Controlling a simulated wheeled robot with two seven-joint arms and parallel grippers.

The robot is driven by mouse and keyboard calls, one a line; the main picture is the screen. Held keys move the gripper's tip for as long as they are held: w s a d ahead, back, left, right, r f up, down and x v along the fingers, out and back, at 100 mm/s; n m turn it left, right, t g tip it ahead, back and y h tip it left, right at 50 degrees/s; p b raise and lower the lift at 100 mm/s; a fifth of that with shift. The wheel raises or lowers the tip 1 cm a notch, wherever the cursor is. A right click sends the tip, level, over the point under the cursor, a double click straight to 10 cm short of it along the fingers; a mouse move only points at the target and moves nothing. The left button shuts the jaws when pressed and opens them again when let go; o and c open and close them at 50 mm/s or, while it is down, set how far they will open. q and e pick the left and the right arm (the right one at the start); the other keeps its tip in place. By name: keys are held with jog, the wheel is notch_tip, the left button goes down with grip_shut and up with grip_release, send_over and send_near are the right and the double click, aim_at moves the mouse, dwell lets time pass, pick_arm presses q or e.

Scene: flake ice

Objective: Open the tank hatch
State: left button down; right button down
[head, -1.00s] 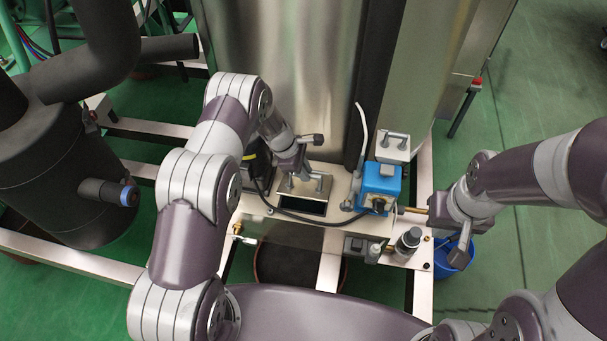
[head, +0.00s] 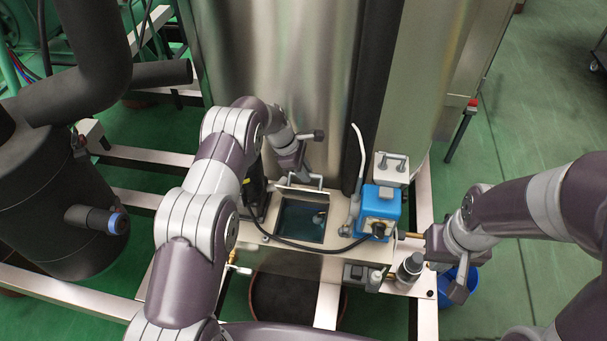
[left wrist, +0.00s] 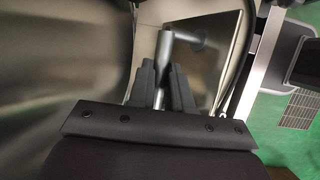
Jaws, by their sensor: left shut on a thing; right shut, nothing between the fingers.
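The tank hatch is a flat steel lid, which shows in the left wrist view (left wrist: 225,50) with its bar handle (left wrist: 163,55). In the head view the lid stands steeply raised at the back edge of a square opening (head: 298,222), with bluish water visible inside. My left gripper (head: 300,172) is behind the opening, and its dark fingers (left wrist: 161,86) are shut on the handle. The arm and lid partly hide the grip in the head view. My right gripper (head: 459,287) is shut and empty, low at the right beside the tank's fittings.
A blue box (head: 380,201) stands on the tank top, right of the opening, with a black cable running before it. A tall steel vessel (head: 280,80) rises close behind. A black insulated pot (head: 70,200) is at left. A blue bucket (head: 447,282) is on the floor at right.

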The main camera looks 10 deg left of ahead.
pick_arm(q)
jog(key=shift+s+f, duration=0.15)
jog(key=shift+f, duration=0.1)
jog(key=c, duration=1.3)
grip_release()
jog(key=shift+o, duration=1.2)
jog(key=shift+w, duration=0.2)
jog(key=shift+r, duration=0.15)
jog(key=v, duration=0.7)
jog(key=shift+w+a+r, duration=0.1)
jog(key=shift+r, duration=0.05)
jog(key=p+v, duration=0.2)
jog(key=v, duration=0.3)
jog(key=shift+p, duration=0.4)
